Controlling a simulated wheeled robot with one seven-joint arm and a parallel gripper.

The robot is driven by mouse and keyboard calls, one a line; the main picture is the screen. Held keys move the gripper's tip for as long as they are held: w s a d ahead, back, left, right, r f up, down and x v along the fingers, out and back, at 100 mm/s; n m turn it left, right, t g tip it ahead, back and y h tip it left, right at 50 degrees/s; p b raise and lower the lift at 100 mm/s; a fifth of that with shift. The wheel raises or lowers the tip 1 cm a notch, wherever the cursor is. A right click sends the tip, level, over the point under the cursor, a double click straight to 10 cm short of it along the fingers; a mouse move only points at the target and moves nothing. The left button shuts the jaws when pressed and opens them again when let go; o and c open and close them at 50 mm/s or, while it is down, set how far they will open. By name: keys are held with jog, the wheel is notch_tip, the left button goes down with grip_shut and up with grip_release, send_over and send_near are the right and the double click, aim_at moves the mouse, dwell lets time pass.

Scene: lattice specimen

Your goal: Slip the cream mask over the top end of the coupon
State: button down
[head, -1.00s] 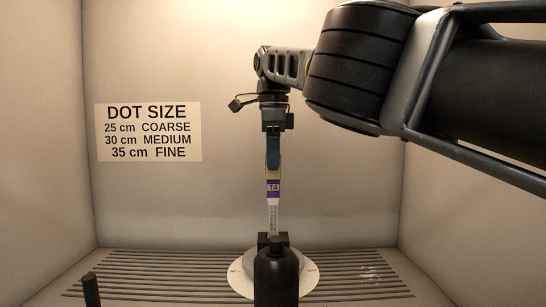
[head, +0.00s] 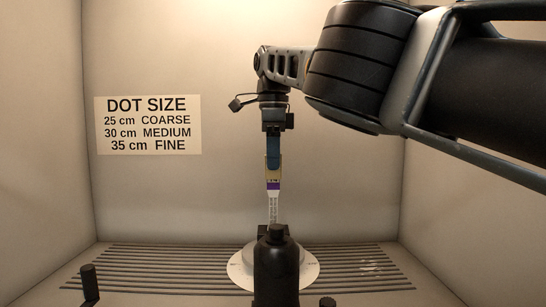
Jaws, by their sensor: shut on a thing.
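The coupon is a thin upright strip with a purple band (head: 273,186) and a pale lattice part (head: 273,208) below it. It stands in a dark holder (head: 263,231) on a round white plate (head: 240,268). My gripper (head: 273,163) points straight down from above, its blue fingers shut on the cream mask (head: 273,174). The mask is in line with the coupon, and its lower edge overlaps the upper part of the purple band, hiding most of the label there. The coupon's top end is hidden. From this view I cannot tell whether the mask is around it or in front of it.
A dark bottle-shaped object (head: 276,268) stands in front and hides the holder's lower part. Dark posts (head: 89,284) show at the front. A dot-size sign (head: 148,125) is on the back wall. The slatted floor (head: 150,270) is mostly clear on both sides.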

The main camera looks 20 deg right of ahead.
jog(key=shift+f, duration=0.1)
jog(key=shift+f+b, duration=0.5)
jog(key=shift+b, duration=0.05)
jog(key=shift+f+b, duration=0.9)
jog(key=shift+r, duration=0.1)
jog(key=shift+c, duration=1.7)
grip_release()
jog(key=shift+r, duration=0.15)
jog(key=shift+r+p, duration=2.4)
jog(key=shift+p, duration=0.2)
